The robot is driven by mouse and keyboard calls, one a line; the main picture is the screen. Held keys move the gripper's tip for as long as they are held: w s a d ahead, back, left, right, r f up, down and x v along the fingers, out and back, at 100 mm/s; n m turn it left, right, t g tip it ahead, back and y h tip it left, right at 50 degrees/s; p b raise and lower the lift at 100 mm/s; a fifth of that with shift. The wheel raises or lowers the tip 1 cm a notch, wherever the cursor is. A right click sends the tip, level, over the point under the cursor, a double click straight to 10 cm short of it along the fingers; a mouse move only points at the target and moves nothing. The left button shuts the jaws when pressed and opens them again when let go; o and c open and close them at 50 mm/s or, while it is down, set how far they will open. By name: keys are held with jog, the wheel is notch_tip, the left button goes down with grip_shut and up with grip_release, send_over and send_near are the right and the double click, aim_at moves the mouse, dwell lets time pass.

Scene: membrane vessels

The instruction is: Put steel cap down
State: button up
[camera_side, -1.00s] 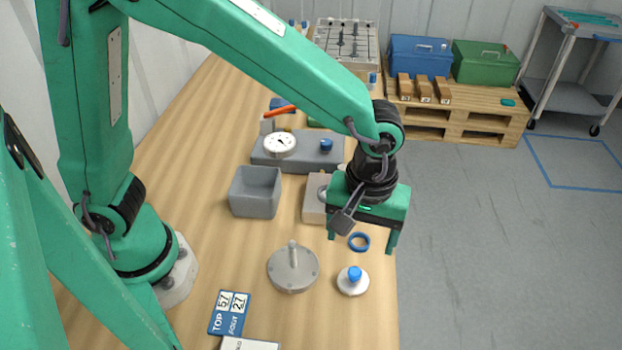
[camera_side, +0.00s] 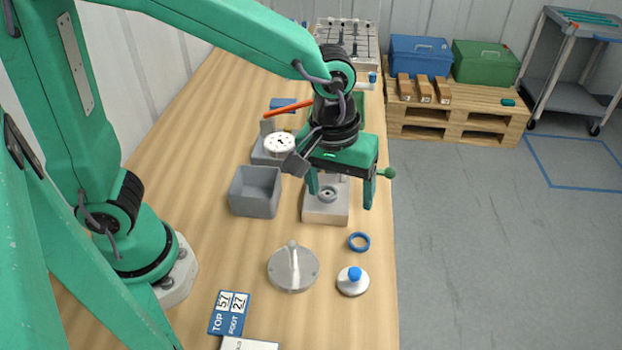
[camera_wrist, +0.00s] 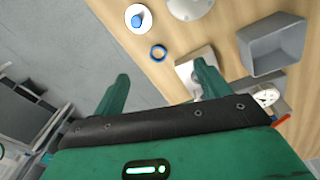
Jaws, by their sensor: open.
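A round steel cap (camera_side: 293,270) with an upright stem sits flat on the bench; its edge also shows at the top of the wrist view (camera_wrist: 190,8). A smaller pale disc (camera_side: 345,288) with a blue knob stands to its right, also seen in the wrist view (camera_wrist: 130,24). My gripper (camera_side: 340,198) is open and hangs over or near a beige block (camera_side: 322,216) with a round metal fitting. Nothing shows between the fingers in the wrist view (camera_wrist: 162,76). The gripper is apart from both discs. Its fingers partly hide the block.
A blue ring (camera_side: 359,242) lies between the block and the smaller disc. A grey open bin (camera_side: 255,208) stands left of the block. A dial gauge (camera_side: 279,143) on a grey base is behind. A blue sign (camera_side: 229,314) lies in front. The bench's right edge is close.

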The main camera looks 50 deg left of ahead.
jog(key=s+a+r+m+t, duration=0.2)
jog(key=s+a+r, duration=0.1)
jog(key=a, duration=0.6)
jog(key=s+a+r+m+t, duration=0.2)
jog(key=s+a+r+m, duration=0.1)
jog(key=a, duration=0.6)
jog(key=shift+s+r+t+y, duration=0.3)
jog(key=shift+s+r, duration=0.4)
jog(key=shift+s, duration=0.35)
